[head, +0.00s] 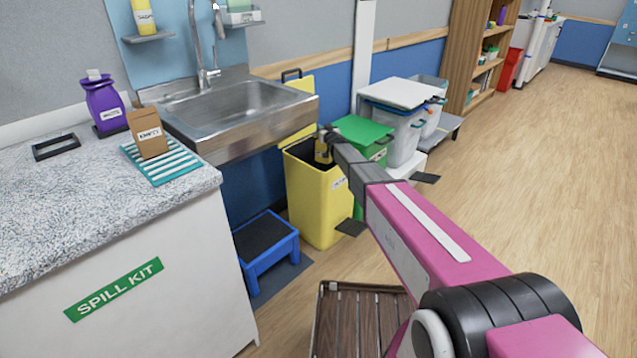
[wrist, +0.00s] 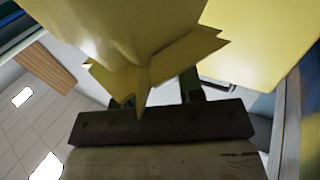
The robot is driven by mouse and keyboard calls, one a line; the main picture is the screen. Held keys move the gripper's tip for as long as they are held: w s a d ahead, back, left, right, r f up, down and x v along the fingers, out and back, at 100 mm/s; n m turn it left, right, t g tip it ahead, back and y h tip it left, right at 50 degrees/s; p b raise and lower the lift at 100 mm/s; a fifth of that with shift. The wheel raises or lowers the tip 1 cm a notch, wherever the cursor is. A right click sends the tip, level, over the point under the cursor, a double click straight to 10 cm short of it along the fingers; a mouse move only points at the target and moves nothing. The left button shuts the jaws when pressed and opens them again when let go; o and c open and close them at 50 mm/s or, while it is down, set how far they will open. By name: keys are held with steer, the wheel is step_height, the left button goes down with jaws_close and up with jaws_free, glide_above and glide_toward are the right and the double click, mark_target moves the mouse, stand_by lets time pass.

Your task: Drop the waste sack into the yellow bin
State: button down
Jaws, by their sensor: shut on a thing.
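The yellow bin (head: 315,205) stands on the floor right of the sink, with its yellow lid (head: 298,110) raised at the back and its dark mouth open. My gripper (head: 326,137) is over the bin's mouth, shut on the yellow waste sack (head: 321,152). The sack hangs below the fingers at the opening; how far it reaches inside is hard to tell. In the wrist view the waste sack (wrist: 140,40) fills the upper middle, its gathered neck between the fingers of my gripper (wrist: 158,95).
A green-lidded bin (head: 362,132) stands right behind the yellow bin, and grey bins with a white lid (head: 402,93) stand farther back. A blue step stool (head: 267,252) is left of the yellow bin. The counter (head: 60,215) edges the left; floor at right is clear.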

steer(key=c, duration=0.7)
jaws_free()
steer(key=shift+o, duration=0.2)
steer(key=v, duration=1.1)
